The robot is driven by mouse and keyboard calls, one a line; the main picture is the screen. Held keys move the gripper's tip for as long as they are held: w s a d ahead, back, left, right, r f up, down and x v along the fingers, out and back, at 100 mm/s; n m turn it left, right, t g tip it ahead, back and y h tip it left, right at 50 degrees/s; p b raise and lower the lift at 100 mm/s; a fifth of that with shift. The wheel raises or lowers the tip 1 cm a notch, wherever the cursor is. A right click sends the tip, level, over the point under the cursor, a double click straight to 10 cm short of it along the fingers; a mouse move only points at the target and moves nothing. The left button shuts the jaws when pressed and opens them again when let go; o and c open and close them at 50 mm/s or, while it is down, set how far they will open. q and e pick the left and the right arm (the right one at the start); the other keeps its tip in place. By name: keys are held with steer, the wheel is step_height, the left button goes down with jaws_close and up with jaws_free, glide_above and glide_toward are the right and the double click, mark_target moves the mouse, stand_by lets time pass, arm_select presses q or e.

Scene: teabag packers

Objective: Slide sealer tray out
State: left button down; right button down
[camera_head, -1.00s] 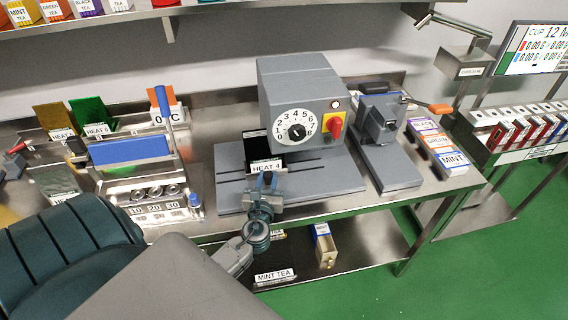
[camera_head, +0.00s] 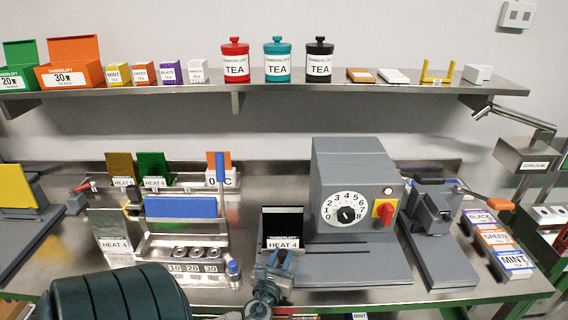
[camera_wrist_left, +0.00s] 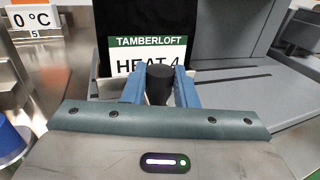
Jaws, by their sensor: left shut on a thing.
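The grey sealer (camera_head: 345,165), with a number dial and red switch, stands on the steel bench. Its sealer tray stands at the left of the sealer body, with a black pouch bearing a "HEAT 4" label (camera_head: 284,244) on it. The pouch label fills the upper middle of the left wrist view (camera_wrist_left: 150,43). My left gripper (camera_head: 279,260) is in front of the tray, its blue fingers shut on the tray's dark upright knob (camera_wrist_left: 158,84). The knob is hidden by the fingers in the head view. My right gripper is not in view.
A rack with a blue panel (camera_head: 181,208) and round weights stands to the left. A press with an orange-tipped lever (camera_head: 497,203) and tea boxes (camera_head: 512,262) stand to the right. A shelf (camera_head: 300,86) with tins and boxes runs above.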

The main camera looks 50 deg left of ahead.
arm_select(q)
steer(key=c, duration=1.2)
jaws_free()
steer(key=shift+s+a, duration=0.1)
steer(key=shift+s, duration=0.05)
steer(key=shift+o, duration=0.3)
steer(key=shift+s+a, duration=0.1)
steer(key=shift+s, duration=0.05)
steer(key=shift+s+d+f, duration=0.15)
steer(key=shift+s+d, duration=0.05)
steer(key=shift+d, duration=0.05)
steer(key=b+v, duration=0.4)
steer(key=v, duration=0.5)
steer(key=shift+s+d, duration=0.3)
steer(key=shift+s, duration=0.25)
